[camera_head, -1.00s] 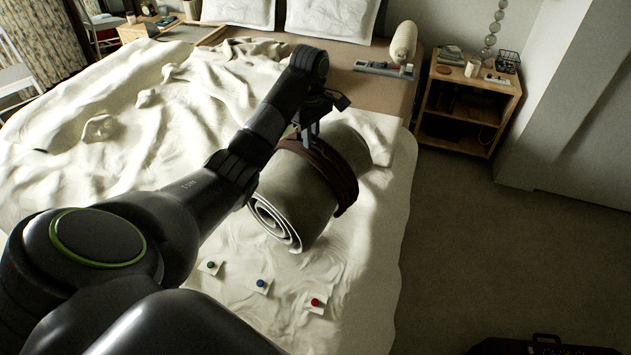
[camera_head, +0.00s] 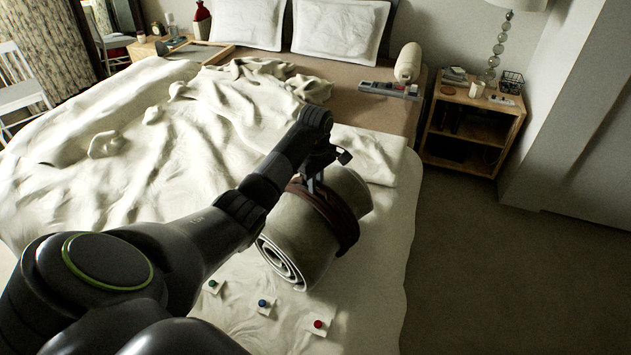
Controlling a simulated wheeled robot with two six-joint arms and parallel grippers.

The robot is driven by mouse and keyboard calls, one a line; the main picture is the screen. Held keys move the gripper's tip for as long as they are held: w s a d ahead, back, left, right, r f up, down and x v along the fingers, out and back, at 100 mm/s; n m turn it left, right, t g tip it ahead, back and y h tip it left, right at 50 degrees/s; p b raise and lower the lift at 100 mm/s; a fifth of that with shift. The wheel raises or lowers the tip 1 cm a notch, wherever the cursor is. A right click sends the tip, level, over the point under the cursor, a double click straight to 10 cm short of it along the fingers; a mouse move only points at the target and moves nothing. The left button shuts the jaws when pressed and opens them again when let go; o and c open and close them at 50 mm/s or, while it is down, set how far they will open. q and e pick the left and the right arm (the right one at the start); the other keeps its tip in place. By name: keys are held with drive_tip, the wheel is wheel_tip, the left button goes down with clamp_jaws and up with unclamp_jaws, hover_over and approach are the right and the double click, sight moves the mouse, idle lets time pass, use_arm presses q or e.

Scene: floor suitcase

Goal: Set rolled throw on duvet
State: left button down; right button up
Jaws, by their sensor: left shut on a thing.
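The rolled throw (camera_head: 300,228) is a thick grey-green roll with a dark brown strap around it. It is at the right part of the bed, and its spiral end faces the lower left. The white rumpled duvet (camera_head: 225,125) covers much of the bed. My left gripper (camera_head: 318,188) is over the top of the roll, shut at the strap. My left arm hides part of the duvet and bedding to the left of the roll. Whether the roll touches the bedding beneath is hard to tell. My right gripper is not in view.
Three small cards with green, blue and red (camera_head: 318,324) knobs lie on the bedding near the front. A wooden nightstand (camera_head: 474,125) stands right of the bed. Pillows (camera_head: 339,30) and a cream cylinder (camera_head: 408,62) are at the head. Floor (camera_head: 480,260) is clear at right.

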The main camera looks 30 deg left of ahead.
use_arm(q)
drive_tip(key=shift+r, duration=0.1)
drive_tip(key=c, duration=1.4)
unclamp_jaws()
drive_tip(key=shift+s, duration=0.1)
drive_tip(key=shift+c, duration=0.2)
wheel_tip(320, 180, up, 8)
drive_tip(key=shift+f+b, duration=0.15)
drive_tip(key=shift+b, duration=0.5)
wheel_tip(320, 180, up, 2)
drive_tip(key=p, duration=0.3)
drive_tip(key=shift+r, duration=0.2)
drive_tip(key=shift+r+p, duration=0.95)
drive_tip(key=shift+f, duration=0.1)
